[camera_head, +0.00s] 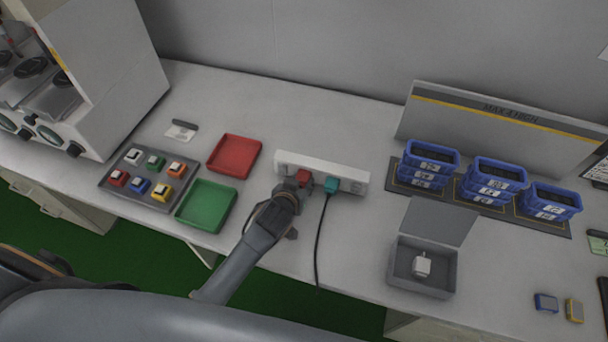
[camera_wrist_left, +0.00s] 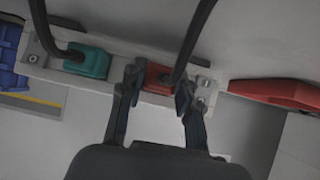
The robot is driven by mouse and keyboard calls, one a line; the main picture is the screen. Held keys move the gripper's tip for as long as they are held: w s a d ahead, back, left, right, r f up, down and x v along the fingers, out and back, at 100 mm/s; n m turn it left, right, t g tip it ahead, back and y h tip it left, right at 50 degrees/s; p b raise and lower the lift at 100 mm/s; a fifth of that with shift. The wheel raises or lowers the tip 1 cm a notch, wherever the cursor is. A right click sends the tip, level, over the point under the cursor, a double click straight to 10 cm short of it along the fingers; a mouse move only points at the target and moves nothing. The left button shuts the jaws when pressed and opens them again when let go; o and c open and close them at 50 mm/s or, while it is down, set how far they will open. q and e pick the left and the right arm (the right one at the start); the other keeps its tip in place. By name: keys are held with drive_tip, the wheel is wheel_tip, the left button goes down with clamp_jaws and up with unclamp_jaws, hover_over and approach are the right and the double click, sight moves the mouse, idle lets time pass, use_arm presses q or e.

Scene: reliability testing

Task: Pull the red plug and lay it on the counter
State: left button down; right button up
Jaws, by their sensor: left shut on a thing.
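The red plug (camera_head: 304,177) sits at the white power strip (camera_head: 347,173) on the counter (camera_head: 300,111). My left gripper (camera_head: 291,186) is at the strip with its fingers around the red plug. In the left wrist view the left gripper (camera_wrist_left: 157,84) has one finger on each side of the red plug (camera_wrist_left: 157,76) and is shut on it. A dark cable runs up from the plug in that view. A teal plug (camera_head: 331,185) sits beside it on the strip, with its own cable hanging over the counter's front edge. My right gripper is not in view.
A red tray (camera_head: 234,137) and a green tray (camera_head: 207,187) lie left of the strip, by a rack of coloured blocks (camera_head: 130,186). An open grey box (camera_head: 402,270) stands to the right, before stacked blue bins (camera_head: 431,148). Bare counter lies between strip and box.

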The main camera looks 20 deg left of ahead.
use_arm(q)
drive_tip(key=shift+s, duration=0.2)
drive_tip(key=shift+s+p, duration=0.3)
drive_tip(key=shift+s, duration=0.25)
drive_tip(key=shift+s, duration=0.25)
drive_tip(key=shift+s+a+p, duration=0.1)
drive_tip(key=shift+s+p, duration=0.55)
drive_tip(key=shift+s, duration=0.7)
drive_tip(key=shift+s, duration=0.2)
drive_tip(key=shift+s+a+p, duration=0.6)
drive_tip(key=shift+s+a, duration=0.1)
drive_tip(key=shift+a, duration=0.4)
drive_tip(key=shift+s+a+p, duration=0.65)
drive_tip(key=shift+s+a, duration=0.05)
drive_tip(key=shift+a, duration=0.45)
drive_tip(key=shift+s+a+p, duration=0.6)
drive_tip(key=shift+s+a, duration=0.1)
drive_tip(key=shift+a, duration=0.4)
